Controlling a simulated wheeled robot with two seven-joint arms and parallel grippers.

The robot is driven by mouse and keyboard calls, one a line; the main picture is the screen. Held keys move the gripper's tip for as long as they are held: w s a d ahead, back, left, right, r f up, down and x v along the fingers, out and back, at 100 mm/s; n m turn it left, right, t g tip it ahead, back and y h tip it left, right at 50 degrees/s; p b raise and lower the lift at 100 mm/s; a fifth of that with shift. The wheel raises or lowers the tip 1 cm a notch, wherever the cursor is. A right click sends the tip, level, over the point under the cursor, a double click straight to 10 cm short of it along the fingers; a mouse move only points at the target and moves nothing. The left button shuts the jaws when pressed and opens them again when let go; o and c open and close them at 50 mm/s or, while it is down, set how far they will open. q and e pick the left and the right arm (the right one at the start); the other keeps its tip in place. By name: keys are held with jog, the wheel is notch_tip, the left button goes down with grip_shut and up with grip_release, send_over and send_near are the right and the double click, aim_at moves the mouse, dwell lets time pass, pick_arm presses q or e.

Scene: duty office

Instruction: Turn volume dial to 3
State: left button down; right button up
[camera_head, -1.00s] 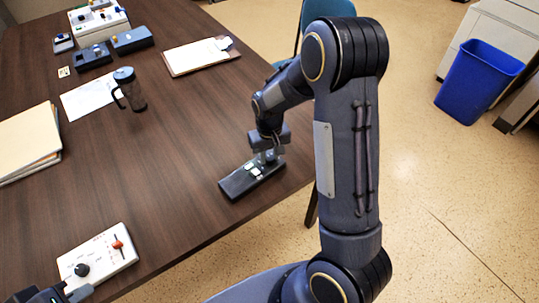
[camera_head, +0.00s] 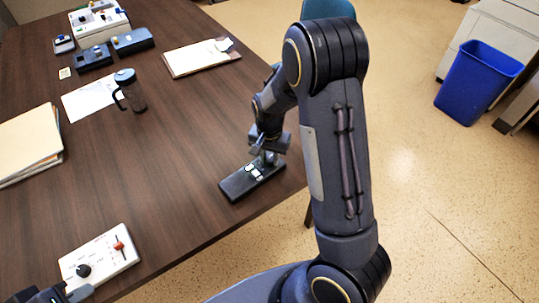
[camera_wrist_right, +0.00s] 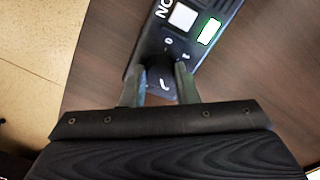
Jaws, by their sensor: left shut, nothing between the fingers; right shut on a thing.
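A dark control box (camera_head: 238,186) lies on the table near its right edge, with white and green-edged buttons on top. My right gripper (camera_head: 264,158) reaches down to its far end. In the right wrist view my right gripper (camera_wrist_right: 160,84) is shut on a black dial knob (camera_wrist_right: 164,66) on this box (camera_wrist_right: 146,60). White marks show around the knob, but the setting cannot be read. My left gripper (camera_head: 66,293) is at the bottom left, beside a white panel (camera_head: 108,252) with a black knob (camera_head: 83,271) and red slider; it is shut and empty.
Several small devices stand at the back left. A blue bin (camera_head: 478,82) is on the floor.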

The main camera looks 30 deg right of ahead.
aim_at(270, 159)
dwell(0.5)
jog(key=o, duration=1)
jog(key=shift+c, duration=0.2)
jog(key=shift+r, duration=0.1)
notch_tip(270, 159, up, 8)
jog(key=shift+f, duration=0.15)
jog(key=shift+s, duration=0.1)
jog(key=s+a+r+n+t+y, duration=0.1)
jog(key=s+a+r+n+t, duration=0.1)
jog(key=s+r, duration=0.2)
jog(key=s+a+r+n+t+y, duration=0.1)
jog(key=s+a+r+n, duration=0.1)
jog(key=s, duration=0.8)
jog(key=s+a+r+n+t+y, duration=0.1)
jog(key=s+a+r+n+t, duration=0.1)
jog(key=s, duration=0.6)
notch_tip(270, 159, up, 4)
jog(key=shift+a+f+n+t+y, duration=0.1)
jog(key=shift+a+n+t+y, duration=0.3)
jog(key=shift+n, duration=0.6)
